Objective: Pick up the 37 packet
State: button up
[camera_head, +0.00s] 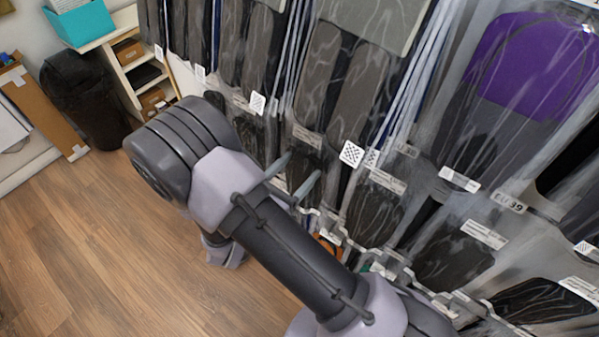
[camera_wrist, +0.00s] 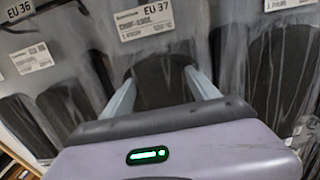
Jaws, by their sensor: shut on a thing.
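The 37 packet (camera_wrist: 146,28) is a clear packet with a dark insole inside and a white "EU 37" label at its top. It hangs upright in the middle of the wrist view, and its lower part is hidden behind my gripper's body. My gripper (camera_wrist: 160,77) has one finger on each side of the packet below the label and is shut on it. In the head view my gripper (camera_head: 293,178) reaches in at the rack of packets, and I cannot clearly tell the 37 packet apart there.
An EU 36 packet (camera_wrist: 33,60) hangs close on the left, and another packet (camera_wrist: 280,60) hangs close on the right. An EU 39 packet (camera_head: 470,210) hangs farther right. A black bin (camera_head: 85,100) and a white shelf (camera_head: 120,65) stand at left. The wooden floor (camera_head: 90,240) is clear.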

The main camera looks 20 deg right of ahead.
jog(key=shift+r+p, duration=0.35)
jog(key=shift+r, duration=0.4)
jog(key=p+v, duration=0.2)
jog(key=v, duration=1.6)
jog(key=shift+f, duration=0.15)
